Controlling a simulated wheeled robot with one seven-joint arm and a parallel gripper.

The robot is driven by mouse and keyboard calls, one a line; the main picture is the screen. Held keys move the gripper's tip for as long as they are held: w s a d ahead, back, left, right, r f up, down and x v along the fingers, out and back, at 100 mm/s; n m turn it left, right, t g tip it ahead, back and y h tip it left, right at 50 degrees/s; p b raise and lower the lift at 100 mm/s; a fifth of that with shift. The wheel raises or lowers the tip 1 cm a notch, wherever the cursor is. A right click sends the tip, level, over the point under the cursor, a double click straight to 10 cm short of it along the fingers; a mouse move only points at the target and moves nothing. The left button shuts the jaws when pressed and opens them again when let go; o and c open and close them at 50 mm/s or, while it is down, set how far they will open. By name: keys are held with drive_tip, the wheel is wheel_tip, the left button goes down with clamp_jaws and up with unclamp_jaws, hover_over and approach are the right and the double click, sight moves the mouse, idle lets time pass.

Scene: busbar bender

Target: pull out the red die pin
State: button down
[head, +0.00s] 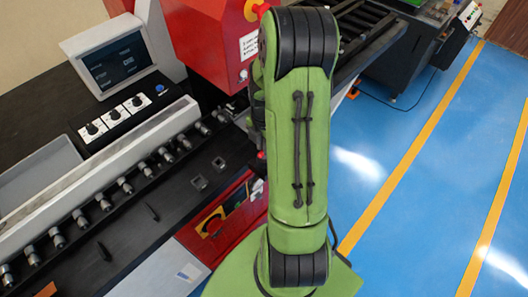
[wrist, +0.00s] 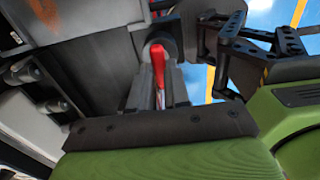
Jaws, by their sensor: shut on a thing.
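The red die pin (wrist: 157,60) shows in the wrist view between the two grey fingers of my gripper (wrist: 161,82). My gripper is shut on it. The pin's far end meets a round grey part of the machine, and I cannot tell how deep it sits there. In the head view my green arm hides the gripper and most of the pin's surroundings.
The red busbar bender (head: 212,45) stands behind my arm. A control panel with a screen (head: 117,62) and a black bench with a row of metal fittings (head: 125,186) lie to the left. Blue floor (head: 420,160) is clear on the right.

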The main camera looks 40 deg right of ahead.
drive_tip(key=shift+r, duration=0.1)
drive_tip(key=shift+r+p, duration=1.5)
drive_tip(key=shift+r, duration=0.5)
wheel_tip(320, 180, up, 5)
drive_tip(key=p, duration=0.3)
